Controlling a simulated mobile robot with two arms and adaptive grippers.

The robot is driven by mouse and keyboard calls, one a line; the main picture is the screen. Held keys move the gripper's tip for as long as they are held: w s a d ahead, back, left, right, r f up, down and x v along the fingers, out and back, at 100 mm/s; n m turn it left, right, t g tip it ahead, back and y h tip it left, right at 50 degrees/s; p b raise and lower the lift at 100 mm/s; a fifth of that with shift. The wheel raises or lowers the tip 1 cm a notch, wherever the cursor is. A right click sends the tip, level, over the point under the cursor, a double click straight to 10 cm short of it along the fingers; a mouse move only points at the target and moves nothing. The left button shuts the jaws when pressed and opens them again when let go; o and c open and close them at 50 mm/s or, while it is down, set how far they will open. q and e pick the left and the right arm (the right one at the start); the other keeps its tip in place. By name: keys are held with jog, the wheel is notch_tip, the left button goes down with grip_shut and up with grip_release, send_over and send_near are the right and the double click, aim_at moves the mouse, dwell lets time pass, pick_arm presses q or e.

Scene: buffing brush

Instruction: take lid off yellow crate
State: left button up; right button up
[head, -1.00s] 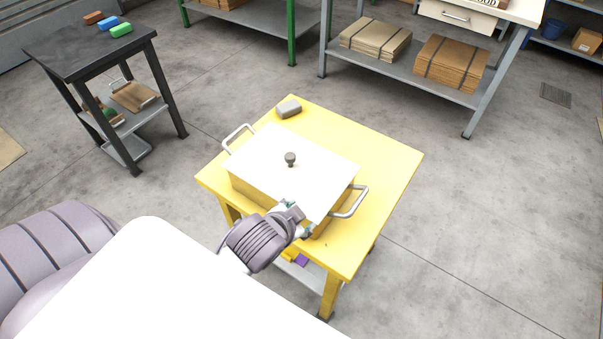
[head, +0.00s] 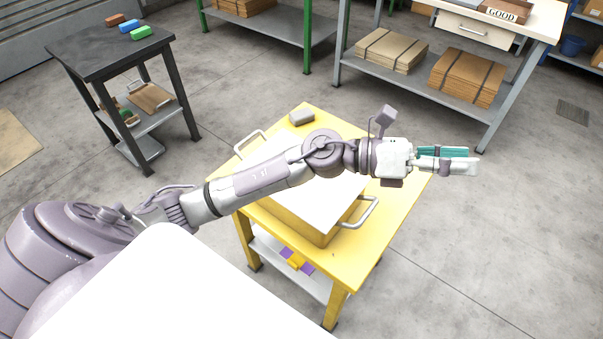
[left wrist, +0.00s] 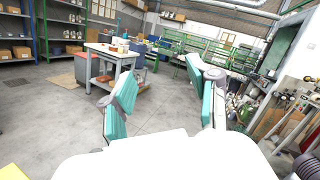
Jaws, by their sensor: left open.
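The yellow crate (head: 297,222) stands on a yellow table (head: 380,240), with a metal handle on each of two sides. Its white lid (head: 305,208) lies on top of it. My left arm stretches across above the lid and hides part of it, including the knob. My left gripper (head: 470,160) is beyond the right edge of the table, pointing right, open and empty. In the left wrist view its teal-padded fingers (left wrist: 165,105) stand apart with only the room between them. My right gripper is not in view.
A grey block (head: 302,117) lies on the table's back corner. A dark table (head: 100,48) with coloured blocks stands at the back left. A grey workbench (head: 430,75) with cardboard stacks is at the back right. The floor right of the yellow table is clear.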

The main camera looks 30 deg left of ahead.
pick_arm(q)
jog(key=w+a+f+m+g+y, duration=0.1)
jog(key=a+f+m+g+y, duration=0.6)
jog(key=f+m, duration=0.3)
jog(key=w+a+f+m+y, duration=0.1)
jog(key=w+a+y, duration=0.1)
jog(key=a+y, duration=1.55)
jog(key=a+f+h, duration=0.3)
jog(key=a+f, duration=0.1)
jog(key=a+f+h+p, duration=0.1)
jog(key=f+h, duration=0.1)
jog(key=f, duration=0.1)
jog(key=shift+w+a+f+h, duration=0.1)
jog(key=shift+w+a+h, duration=0.05)
jog(key=shift+a+h, duration=0.25)
jog(key=shift+f, duration=0.55)
jog(key=f+p, duration=0.1)
jog(key=f, duration=0.1)
jog(key=a+f+p, duration=0.1)
jog(key=f, duration=0.1)
jog(key=shift+w+f, duration=0.1)
jog(key=shift+f, duration=0.45)
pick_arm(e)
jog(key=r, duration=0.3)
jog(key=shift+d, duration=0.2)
